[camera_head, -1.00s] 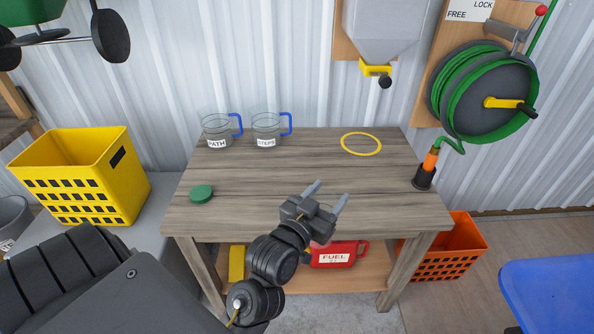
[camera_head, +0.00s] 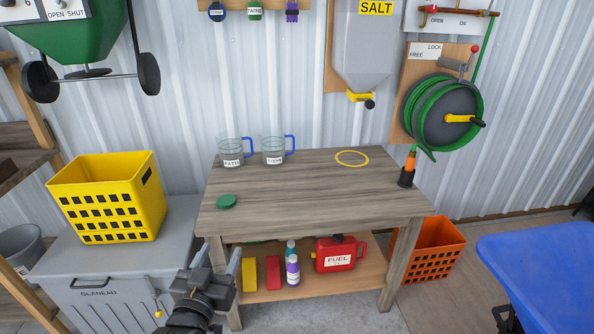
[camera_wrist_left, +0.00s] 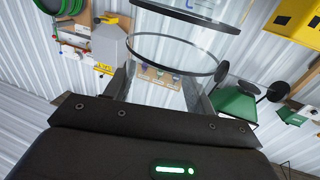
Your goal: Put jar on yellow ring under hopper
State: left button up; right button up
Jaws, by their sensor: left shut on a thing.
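A clear glass jar (camera_wrist_left: 178,55) with dark rims fills the upper middle of the left wrist view, close to the camera. My left gripper (camera_head: 218,250) is shut on it; in the head view the glass between the fingers hardly shows. The gripper is low in front of the workbench (camera_head: 300,203), left of its middle. The flat yellow ring (camera_head: 352,165) lies on the bench top at the back right, with nothing on it. The grey SALT hopper (camera_head: 362,58) hangs on the wall above it, with a yellow outlet (camera_head: 358,96). My right gripper is out of view.
Two glass mugs with blue handles, PATH (camera_head: 231,152) and another (camera_head: 273,150), stand at the bench's back left. A green disc (camera_head: 227,202) lies in front of them. The bench middle is clear.

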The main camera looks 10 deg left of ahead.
aim_at(351, 158)
jog(key=u, duration=0.1)
jog(key=k, duration=0.3)
jog(key=u, duration=0.5)
jog(key=i, duration=1.2)
jog(key=z, duration=0.85)
jog(key=i, duration=0.8)
jog(key=z, duration=0.95)
